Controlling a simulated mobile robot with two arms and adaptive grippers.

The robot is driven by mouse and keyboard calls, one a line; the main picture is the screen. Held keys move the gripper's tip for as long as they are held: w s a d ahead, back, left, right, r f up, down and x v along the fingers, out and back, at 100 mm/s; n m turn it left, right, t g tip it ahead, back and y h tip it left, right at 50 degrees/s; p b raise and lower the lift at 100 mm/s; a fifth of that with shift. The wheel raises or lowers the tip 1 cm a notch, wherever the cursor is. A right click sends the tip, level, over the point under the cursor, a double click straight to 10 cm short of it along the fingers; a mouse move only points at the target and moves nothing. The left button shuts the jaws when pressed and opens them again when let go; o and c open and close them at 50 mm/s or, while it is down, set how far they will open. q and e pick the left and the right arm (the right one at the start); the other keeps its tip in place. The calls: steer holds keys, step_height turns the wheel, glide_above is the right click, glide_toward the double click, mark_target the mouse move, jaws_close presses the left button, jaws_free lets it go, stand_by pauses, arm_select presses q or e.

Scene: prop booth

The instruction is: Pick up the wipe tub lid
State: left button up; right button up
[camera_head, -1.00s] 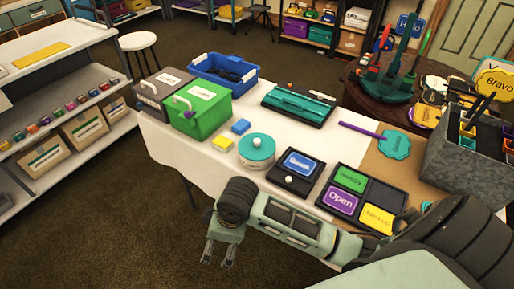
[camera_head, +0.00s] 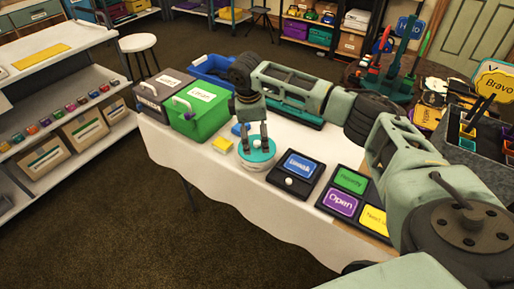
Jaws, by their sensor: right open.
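The wipe tub (camera_head: 259,168) is a round white tub on the white-clothed table. Its teal lid (camera_head: 266,154) with a pale knob sits on top. My right gripper (camera_head: 256,148) points down over the lid with its two fingers apart, one on each side of the knob area. The fingertips are at about lid height, and I cannot tell whether they touch it. The knob is partly hidden by the fingers. My left gripper is not in view.
A yellow sponge (camera_head: 223,145) lies left of the tub, and a blue one (camera_head: 239,129) is partly hidden behind my gripper. A green box (camera_head: 199,118) stands behind left. A black tray with a blue card (camera_head: 301,165) is close on the right. Floor is clear in front.

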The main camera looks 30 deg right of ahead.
mark_target(257, 145)
steer(key=f, duration=0.4)
steer(key=shift+d+f+p, duration=0.3)
steer(key=shift+f+p, duration=0.1)
steer(key=shift+f, duration=0.6)
steer(key=shift+c, duration=0.5)
steer(key=shift+r, duration=0.1)
steer(key=c, duration=1.7)
